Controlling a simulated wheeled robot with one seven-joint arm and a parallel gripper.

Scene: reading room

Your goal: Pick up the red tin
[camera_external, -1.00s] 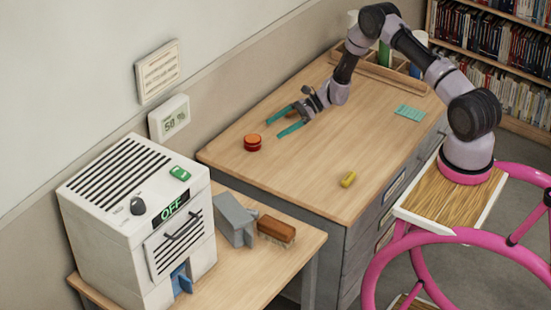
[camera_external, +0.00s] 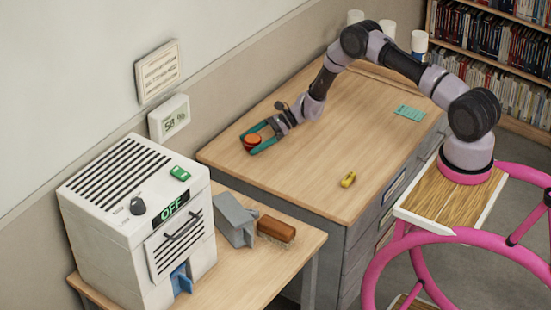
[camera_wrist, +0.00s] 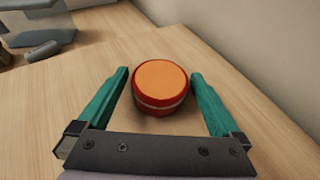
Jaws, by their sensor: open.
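The red tin (camera_external: 252,140) is a short round tin with an orange top, upright on the wooden desk near its far left corner. In the wrist view the tin (camera_wrist: 161,84) stands between the two teal fingers. My gripper (camera_external: 256,142) is open around the tin, one finger on each side. In the wrist view my gripper (camera_wrist: 160,85) shows a gap between each finger and the tin, so the fingers do not appear to touch it.
A yellow block (camera_external: 348,180) and a teal card (camera_external: 409,113) lie on the desk (camera_external: 310,170). A lower table at left holds a white machine (camera_external: 140,220), a grey object (camera_external: 234,217) and a brush (camera_external: 276,229). The wall (camera_external: 225,95) runs behind the desk.

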